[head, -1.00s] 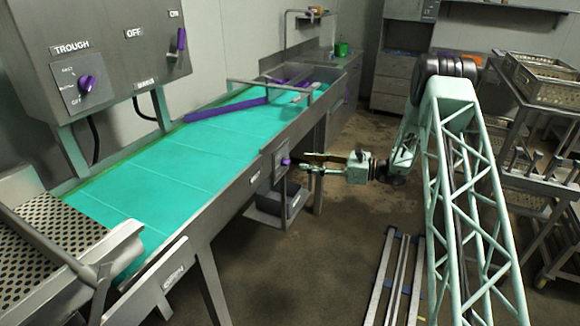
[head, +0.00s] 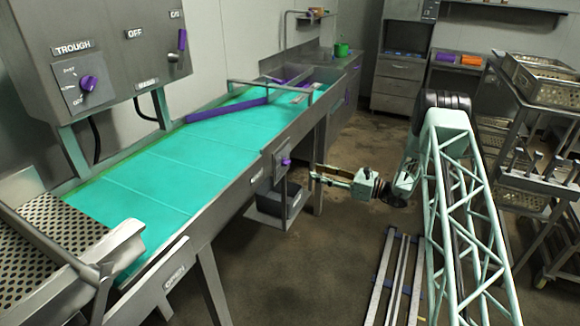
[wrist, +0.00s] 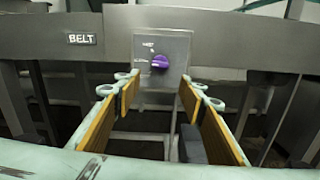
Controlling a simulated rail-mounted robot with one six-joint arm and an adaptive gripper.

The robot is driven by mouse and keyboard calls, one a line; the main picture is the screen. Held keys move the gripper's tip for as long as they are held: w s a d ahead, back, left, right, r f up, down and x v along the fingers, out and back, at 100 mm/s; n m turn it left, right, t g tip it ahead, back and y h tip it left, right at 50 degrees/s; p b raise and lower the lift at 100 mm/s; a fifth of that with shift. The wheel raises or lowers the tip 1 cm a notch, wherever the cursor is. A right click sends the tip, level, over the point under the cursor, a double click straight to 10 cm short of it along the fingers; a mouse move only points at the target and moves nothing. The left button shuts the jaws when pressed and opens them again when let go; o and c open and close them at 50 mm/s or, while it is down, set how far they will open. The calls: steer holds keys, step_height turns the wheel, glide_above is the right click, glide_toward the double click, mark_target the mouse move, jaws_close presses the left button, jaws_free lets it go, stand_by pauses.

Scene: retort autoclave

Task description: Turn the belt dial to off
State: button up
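The belt dial (wrist: 160,62) is a purple knob on a grey plate, just right of the BELT label (wrist: 82,39) in the wrist view. Small print sits left of the knob, too blurred to read, and I cannot tell which mark it points at. In the head view the dial (head: 285,162) is on the conveyor's side rail. My gripper (head: 316,174) is open and empty, to the right of the dial and clear of it. In the wrist view its two tan-padded fingers (wrist: 160,92) stand wide apart, below and on either side of the knob.
The teal conveyor belt (head: 150,170) runs behind the rail. A grey control box (head: 110,50) carries a purple TROUGH dial (head: 88,83) and a purple lever (head: 182,40). Racks with crates (head: 545,80) stand at the right.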

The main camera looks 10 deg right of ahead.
mark_target(286, 163)
steer(key=shift+a, duration=0.1)
steer(key=x, duration=1.3)
steer(key=shift+w+a+b, duration=0.2)
steer(key=shift+a+b, duration=0.05)
steer(key=shift+b, duration=0.15)
steer(key=shift+c, duration=0.5)
steer(key=c, duration=0.8)
